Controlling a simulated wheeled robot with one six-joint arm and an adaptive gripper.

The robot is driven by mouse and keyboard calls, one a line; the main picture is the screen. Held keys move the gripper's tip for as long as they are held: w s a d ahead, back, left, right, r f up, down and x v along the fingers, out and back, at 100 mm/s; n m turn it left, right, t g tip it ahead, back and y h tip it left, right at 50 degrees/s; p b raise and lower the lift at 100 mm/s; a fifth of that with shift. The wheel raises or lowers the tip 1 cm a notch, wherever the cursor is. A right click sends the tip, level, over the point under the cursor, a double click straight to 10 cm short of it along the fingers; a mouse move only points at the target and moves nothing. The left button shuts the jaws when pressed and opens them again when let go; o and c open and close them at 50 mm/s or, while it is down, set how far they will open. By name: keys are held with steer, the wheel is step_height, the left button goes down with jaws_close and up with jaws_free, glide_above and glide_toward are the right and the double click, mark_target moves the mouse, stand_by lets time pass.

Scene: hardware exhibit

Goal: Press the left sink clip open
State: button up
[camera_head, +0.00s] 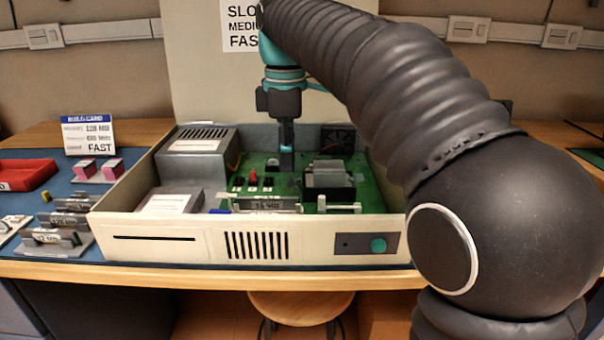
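My gripper (287,158) points straight down inside the open computer case (180,238). Its fingers show as one narrow dark column with a teal band near the tip, together and with nothing visible between them. The heat sink (328,173), a grey block on a dark base, sits on the green board just right of and nearer than the fingertips. The left sink clip is too small to make out at the sink's left side. I cannot tell whether the fingertip touches it or the board.
A grey metal box (195,150) fills the case's left side. A memory stick (265,204) stands near the front wall. A red tray (27,175), a build card (88,134) and parts on stands (52,238) lie left of the case. My arm covers the right side.

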steer(key=shift+r, duration=1.65)
